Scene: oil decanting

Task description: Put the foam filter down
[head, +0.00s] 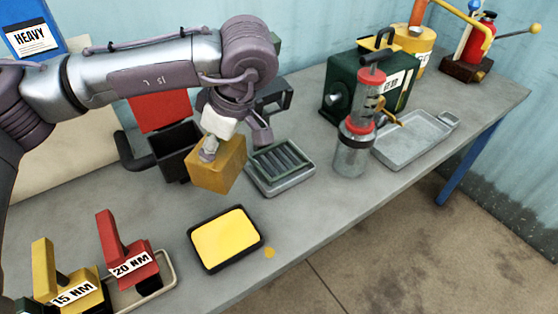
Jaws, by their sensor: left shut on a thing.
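My left gripper (209,148) comes down from the upper left and is shut on the foam filter (220,167), a tan-yellow block. The block looks held above the bench, left of a grey tray with a dark slatted rack (278,168) and in front of a black open box (172,146). Whether its lower edge touches anything is hard to tell. My right gripper is out of view.
A shallow black-rimmed tray (194,252) with yellow content lies nearer the front, with a yellow spot (269,252) beside it. A clear pump bottle (352,155), a green canister (345,88) and a grey metal tray (408,158) stand right. Labelled red (125,245) and yellow (45,268) tools lie front left.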

